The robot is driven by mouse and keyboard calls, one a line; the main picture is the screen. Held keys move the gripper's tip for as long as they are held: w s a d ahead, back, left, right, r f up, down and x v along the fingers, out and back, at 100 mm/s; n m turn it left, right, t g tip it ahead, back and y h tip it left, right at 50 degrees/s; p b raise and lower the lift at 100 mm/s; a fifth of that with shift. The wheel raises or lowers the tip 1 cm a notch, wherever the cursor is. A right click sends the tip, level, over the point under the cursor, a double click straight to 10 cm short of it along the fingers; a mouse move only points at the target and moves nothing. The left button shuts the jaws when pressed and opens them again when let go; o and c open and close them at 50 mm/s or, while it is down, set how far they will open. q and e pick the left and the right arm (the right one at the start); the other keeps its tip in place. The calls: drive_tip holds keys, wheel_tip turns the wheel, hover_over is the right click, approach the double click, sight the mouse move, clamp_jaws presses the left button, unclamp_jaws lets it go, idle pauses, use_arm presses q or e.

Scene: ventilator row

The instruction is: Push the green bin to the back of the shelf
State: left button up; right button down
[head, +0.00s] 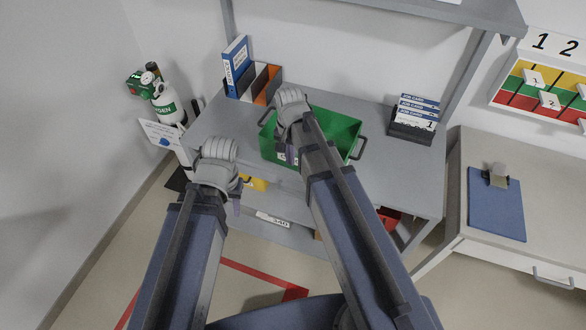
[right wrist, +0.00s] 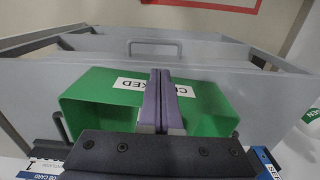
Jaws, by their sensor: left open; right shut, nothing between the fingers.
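The green bin (head: 338,132) stands upright on the grey shelf's top surface (head: 375,168), with a dark handle at each side. It also shows in the right wrist view (right wrist: 95,105), with a white label on its front wall partly covered by my fingers. My right gripper (head: 287,154) is at the bin's front side, and its wrist hides part of the bin. Its fingers are shut and empty in the right wrist view (right wrist: 159,80); I cannot tell whether they touch the bin. My left gripper (head: 238,203) is open in front of the shelf's left part, apart from the bin.
Files (head: 237,66) and an orange-and-dark organizer (head: 262,84) stand behind the bin to its left. A job card holder (head: 413,119) stands at the right. A lower level holds a yellow bin (head: 257,183) and a red bin (head: 389,218). An oxygen cylinder (head: 166,103) stands at the left.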

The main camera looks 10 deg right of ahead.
sight(293, 170)
wheel_tip(293, 170, down, 10)
drive_tip(key=b, duration=1)
drive_tip(key=shift+f, duration=0.25)
drive_tip(key=shift+w+d+r, duration=0.15)
drive_tip(key=shift+w+d, duration=0.25)
drive_tip(key=shift+w, duration=0.25)
drive_tip(key=shift+w+d+r, duration=0.15)
drive_tip(key=shift+w+d, duration=0.2)
drive_tip(key=shift+w, duration=0.25)
drive_tip(key=shift+w+d, duration=0.4)
drive_tip(key=shift+w, duration=0.1)
drive_tip(key=w+d, duration=0.4)
drive_tip(key=w, duration=0.2)
drive_tip(key=w+d, duration=0.4)
drive_tip(key=w, duration=0.1)
drive_tip(key=w+d, duration=0.5)
drive_tip(key=w, duration=0.1)
drive_tip(key=shift+w, duration=0.35)
drive_tip(key=shift+s, duration=0.15)
